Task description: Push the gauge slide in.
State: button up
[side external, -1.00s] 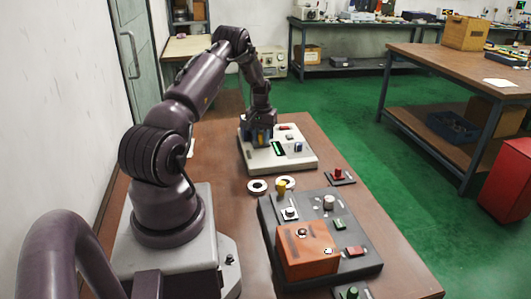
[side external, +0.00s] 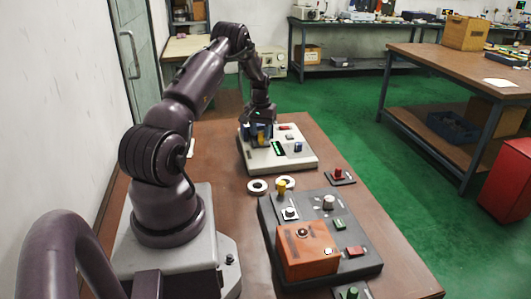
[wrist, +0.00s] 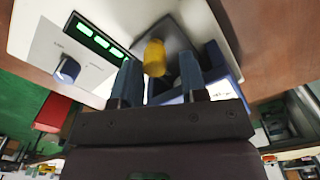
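The white gauge unit (side external: 258,164) sits at the far end of the brown table. A yellow cylindrical knob (wrist: 154,57) stands on its grey plate, and I take this for the gauge slide's handle; it also shows in the side view (side external: 262,137). My gripper (wrist: 158,78) is at the unit's left part, with its two blue-grey fingers apart. The knob shows in the gap between them, closer to the left finger. I cannot tell whether a finger touches it. A blue part (wrist: 217,62) is partly hidden behind the right finger.
The unit carries a green-lit display (wrist: 95,36) and a blue knob (wrist: 67,69). Two white rings (side external: 257,193) lie on the table in front of it. A dark panel (side external: 348,222) with an orange box (side external: 306,262) stands nearer. A red-knobbed block (side external: 340,177) lies at right.

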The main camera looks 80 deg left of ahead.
jog(key=shift+r, duration=2.75)
jog(key=shift+d+f, duration=0.15)
jog(key=shift+f, duration=0.05)
jog(key=w+d+r+m, duration=0.1)
jog(key=d+r+m, duration=0.1)
jog(key=d+r, duration=0.75)
jog(key=w+d+r+m, duration=0.2)
jog(key=d+r, duration=0.3)
jog(key=d, duration=1)
jog(key=s+d+r+m+t, duration=0.2)
jog(key=s+d+r, duration=0.1)
jog(key=d, duration=0.4)
jog(key=s+d+r+m+t, duration=0.1)
jog(key=s+d+r+m, duration=0.2)
jog(key=d, duration=0.4)
jog(key=s+d+r+m+t, duration=0.2)
jog(key=d+r+m, duration=0.1)
jog(key=d, duration=0.4)
jog(key=shift+s+d+r+t, duration=0.2)
jog(key=shift+s+t, duration=0.1)
jog(key=shift+s, duration=0.1)
jog(key=shift+o, duration=0.4)
